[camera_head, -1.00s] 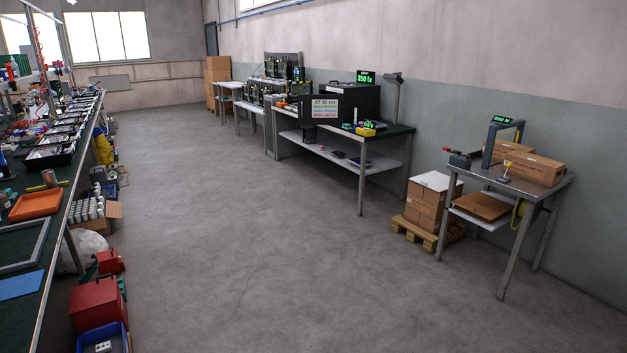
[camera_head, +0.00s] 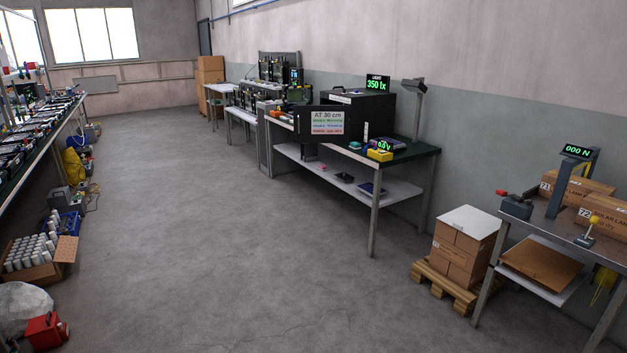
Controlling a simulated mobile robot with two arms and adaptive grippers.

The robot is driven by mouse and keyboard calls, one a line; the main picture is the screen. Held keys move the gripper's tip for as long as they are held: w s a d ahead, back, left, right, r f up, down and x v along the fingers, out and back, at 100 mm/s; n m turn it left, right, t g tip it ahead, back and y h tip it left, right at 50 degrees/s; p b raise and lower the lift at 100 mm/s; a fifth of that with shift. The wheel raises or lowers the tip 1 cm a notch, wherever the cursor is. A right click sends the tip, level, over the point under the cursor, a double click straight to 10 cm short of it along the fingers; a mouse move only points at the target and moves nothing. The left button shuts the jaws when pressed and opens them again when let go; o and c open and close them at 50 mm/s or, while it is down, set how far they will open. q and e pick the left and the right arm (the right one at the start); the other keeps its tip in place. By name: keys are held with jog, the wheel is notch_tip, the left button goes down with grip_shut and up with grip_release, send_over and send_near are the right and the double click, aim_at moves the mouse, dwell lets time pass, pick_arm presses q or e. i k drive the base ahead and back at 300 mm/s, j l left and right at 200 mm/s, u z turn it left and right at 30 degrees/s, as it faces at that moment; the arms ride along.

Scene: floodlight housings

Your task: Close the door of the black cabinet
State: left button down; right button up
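The black cabinet (camera_head: 376,108) stands on the dark-topped bench along the right wall, in the middle of the head view. A sign reading "350 lx" sits on top of it. Its door (camera_head: 313,122) is a dark panel that stands swung out to the left of the cabinet body, over the bench's front edge. A white "AT 30 cm" label is on the door. The inside of the cabinet is mostly hidden from this angle. Neither of my grippers shows in the head view.
The bench (camera_head: 412,153) has a yellow meter (camera_head: 380,154) on top and a lower shelf. A pallet with boxes (camera_head: 465,243) and a metal table (camera_head: 545,225) stand at the right. A long workbench (camera_head: 60,130) lines the left. The floor (camera_head: 220,235) between is clear.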

aim_at(312, 123)
jog(key=i, duration=4.15)
jog(key=i+z, duration=0.2)
jog(key=i, duration=0.3)
jog(key=i+j+z, duration=0.15)
jog(key=i, duration=0.3)
jog(key=i+j+z, duration=0.2)
jog(key=i, duration=0.3)
